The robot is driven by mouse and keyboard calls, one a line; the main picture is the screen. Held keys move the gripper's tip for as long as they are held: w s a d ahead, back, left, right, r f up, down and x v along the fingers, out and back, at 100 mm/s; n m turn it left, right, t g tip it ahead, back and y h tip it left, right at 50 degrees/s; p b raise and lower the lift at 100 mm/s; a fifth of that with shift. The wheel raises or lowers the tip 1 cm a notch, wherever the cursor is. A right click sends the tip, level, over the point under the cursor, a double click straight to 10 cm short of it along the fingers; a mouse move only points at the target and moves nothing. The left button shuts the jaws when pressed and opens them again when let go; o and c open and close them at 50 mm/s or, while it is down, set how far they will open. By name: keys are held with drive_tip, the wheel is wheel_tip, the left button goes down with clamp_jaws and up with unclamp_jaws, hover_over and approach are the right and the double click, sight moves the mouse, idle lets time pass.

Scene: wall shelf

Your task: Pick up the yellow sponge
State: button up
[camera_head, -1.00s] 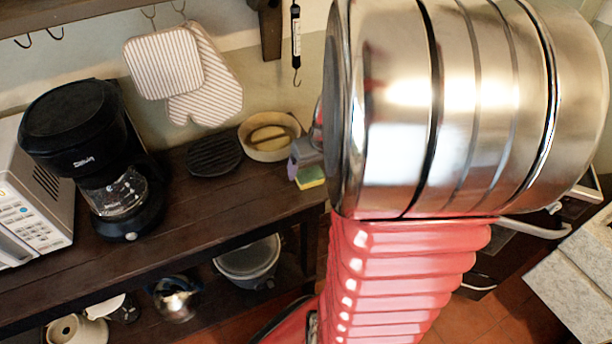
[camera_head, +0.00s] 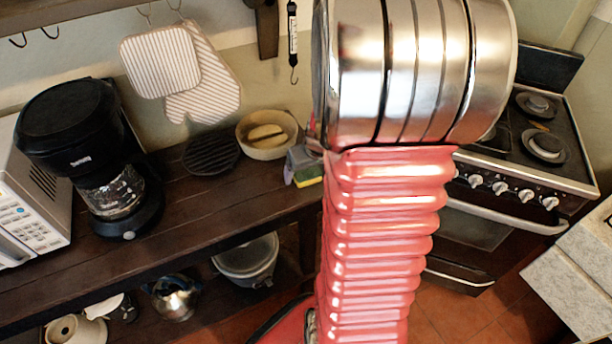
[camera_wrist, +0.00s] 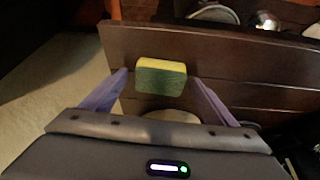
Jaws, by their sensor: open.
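The yellow sponge (camera_wrist: 160,77) has a green side and lies near the end of the dark wooden shelf (camera_wrist: 225,48). In the head view the sponge (camera_head: 309,174) shows at the right end of the shelf, partly hidden by my gripper. My gripper (camera_wrist: 160,90) is open, with its two purple fingers on either side of the sponge in the wrist view. I cannot tell whether either finger touches it. In the head view my gripper (camera_head: 300,168) shows only in part, with the metal arm link to its right.
A round bowl (camera_head: 282,150) stands just behind the sponge. A black trivet (camera_head: 211,153), a coffee maker (camera_head: 85,140) and a microwave (camera_head: 30,205) stand to the left on the shelf. A stove (camera_head: 530,170) is at the right. Striped mitts (camera_head: 205,85) hang on the wall.

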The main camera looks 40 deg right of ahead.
sight(308, 173)
drive_tip(key=c, duration=1.1)
drive_tip(key=shift+r, duration=0.1)
wheel_tip(308, 173, up, 10)
drive_tip(key=shift+f, duration=0.1)
idle(0.4)
